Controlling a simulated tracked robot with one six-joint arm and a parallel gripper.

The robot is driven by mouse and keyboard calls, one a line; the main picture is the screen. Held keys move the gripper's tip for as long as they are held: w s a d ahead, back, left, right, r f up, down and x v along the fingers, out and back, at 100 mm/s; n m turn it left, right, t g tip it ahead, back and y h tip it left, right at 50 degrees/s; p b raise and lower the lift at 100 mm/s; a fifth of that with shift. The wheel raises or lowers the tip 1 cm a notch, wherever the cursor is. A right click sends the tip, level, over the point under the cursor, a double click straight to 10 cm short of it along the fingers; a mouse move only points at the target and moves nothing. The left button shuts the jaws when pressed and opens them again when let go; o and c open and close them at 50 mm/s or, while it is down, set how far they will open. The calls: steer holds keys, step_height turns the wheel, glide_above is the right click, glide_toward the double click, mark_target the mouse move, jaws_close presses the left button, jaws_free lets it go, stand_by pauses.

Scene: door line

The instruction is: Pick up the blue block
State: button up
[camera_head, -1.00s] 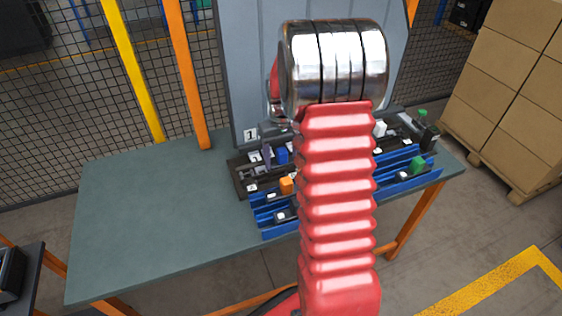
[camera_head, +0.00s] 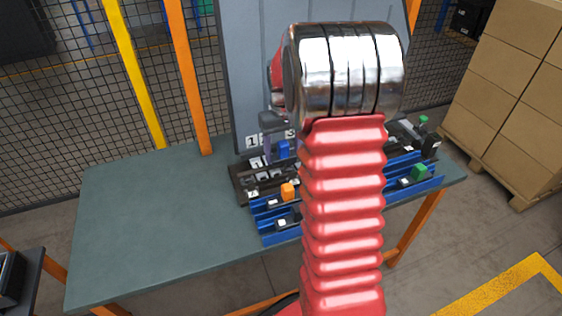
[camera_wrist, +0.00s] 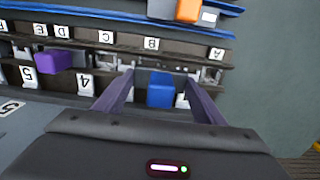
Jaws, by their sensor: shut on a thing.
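The blue block (camera_wrist: 160,90) stands between the two dark purple fingers of my gripper (camera_wrist: 160,77) in the wrist view. My gripper is shut on it, though small gaps seem to show beside the block. In the head view, the blue block (camera_head: 284,148) shows left of my red arm, above the back of the dark rack (camera_head: 240,178). One finger shows beside it there, and my wrist hides the rest of the gripper.
The dark rack carries lettered and numbered labels and a purple block (camera_wrist: 52,61). Blue rails (camera_head: 272,238) in front hold an orange block (camera_head: 288,191) and a green block (camera_head: 419,171). A grey panel (camera_head: 245,60) stands behind. The table's left side (camera_head: 150,215) is clear.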

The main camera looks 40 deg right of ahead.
mark_target(284, 143)
steer(key=shift+r, duration=2.35)
